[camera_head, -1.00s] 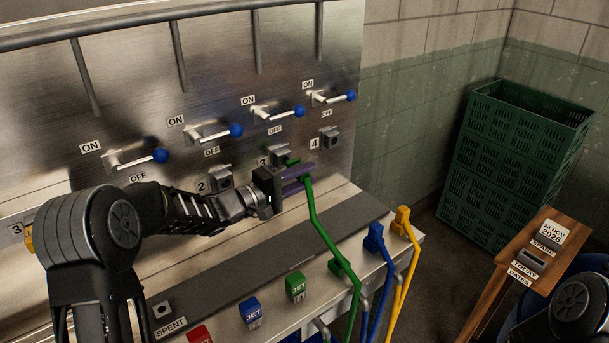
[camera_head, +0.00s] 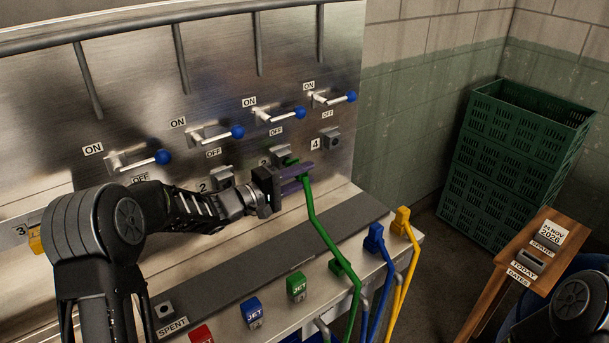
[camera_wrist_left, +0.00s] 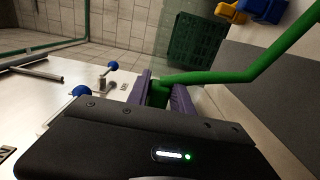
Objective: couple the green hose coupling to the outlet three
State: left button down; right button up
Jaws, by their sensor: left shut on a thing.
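My left gripper (camera_head: 294,178) is shut on the green hose coupling (camera_head: 291,162), right in front of outlet three (camera_head: 279,152) on the steel panel. The coupling's head is at the outlet; I cannot tell whether it is seated on it. In the left wrist view the green coupling (camera_wrist_left: 158,96) sits between the purple fingers, with its green hose (camera_wrist_left: 240,72) running off to the right. In the head view the hose (camera_head: 323,233) drops from the gripper to the shelf's front. My right gripper is not in view.
Outlet two (camera_head: 222,177) and outlet four (camera_head: 330,138) flank it. Levers with blue knobs (camera_head: 300,112) stick out above. Blue (camera_head: 374,238) and yellow (camera_head: 402,218) couplings stand at the shelf's right end. Jet blocks (camera_head: 296,286) sit along the front. Green crates (camera_head: 515,165) stand right.

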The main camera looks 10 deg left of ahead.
pick_arm(q)
jog(key=shift+w+a+p, duration=0.65)
jog(key=shift+w+a, duration=0.05)
jog(key=shift+a, duration=0.2)
jog(key=c, duration=1.1)
grip_release()
jog(key=shift+o, duration=0.2)
jog(key=b+v, duration=0.2)
jog(key=v, duration=0.5)
jog(key=shift+s+a, duration=0.25)
jog(key=shift+s, duration=0.05)
